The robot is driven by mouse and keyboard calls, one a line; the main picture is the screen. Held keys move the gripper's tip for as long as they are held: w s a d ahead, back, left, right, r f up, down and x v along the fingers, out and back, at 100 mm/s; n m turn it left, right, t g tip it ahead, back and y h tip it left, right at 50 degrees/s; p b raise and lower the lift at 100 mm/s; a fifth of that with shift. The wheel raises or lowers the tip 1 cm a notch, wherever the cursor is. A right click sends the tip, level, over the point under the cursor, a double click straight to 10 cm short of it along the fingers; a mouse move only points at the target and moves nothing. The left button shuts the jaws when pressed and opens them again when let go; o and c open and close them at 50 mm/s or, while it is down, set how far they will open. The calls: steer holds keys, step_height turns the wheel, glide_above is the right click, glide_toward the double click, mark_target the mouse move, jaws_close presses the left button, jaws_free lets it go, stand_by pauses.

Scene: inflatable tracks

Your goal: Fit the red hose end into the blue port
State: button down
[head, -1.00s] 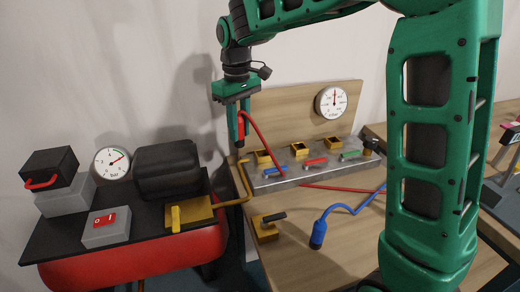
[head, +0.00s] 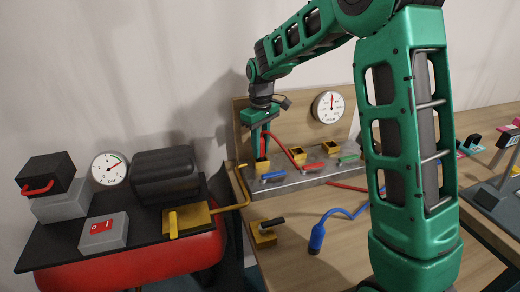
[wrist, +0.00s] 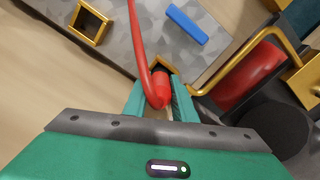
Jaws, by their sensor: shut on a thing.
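My gripper (head: 262,152) is shut on the red hose end; in the wrist view the red end (wrist: 159,90) sits between the two green fingers (wrist: 157,103). The red hose (head: 284,150) bends from it down to the right. The gripper is at the leftmost yellow square socket (head: 262,167), which has a blue lever (head: 273,176) in front. In the wrist view this socket (wrist: 163,63) is partly hidden behind the hose end, and the blue lever (wrist: 187,25) is up and right. I cannot tell how far the end is inside the socket.
More yellow sockets (head: 298,154) stand right on the grey plate (head: 310,180), with a red lever (head: 314,167) and a green lever (head: 348,159). A blue hose end (head: 317,238) and a yellow valve (head: 263,232) are on the table front. A red tank (head: 130,270) stands left.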

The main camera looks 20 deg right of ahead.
steer(key=shift+f, duration=0.25)
steer(key=c, duration=1.5)
jaws_free()
steer(key=shift+o, duration=0.2)
steer(key=shift+r, duration=0.15)
step_height(320, 180, up, 12)
steer(key=shift+f, duration=0.1)
steer(key=s+d+m, duration=0.6)
steer(key=s+d, duration=0.8)
steer(key=s, duration=0.4)
steer(key=s+d+f+m, duration=0.1)
steer(key=s+f+m, duration=0.2)
steer(key=s, duration=0.7)
steer(key=s+d+f+m, duration=0.2)
steer(key=s+f+m, duration=0.1)
steer(key=s, duration=0.8)
steer(key=shift+f, duration=0.6)
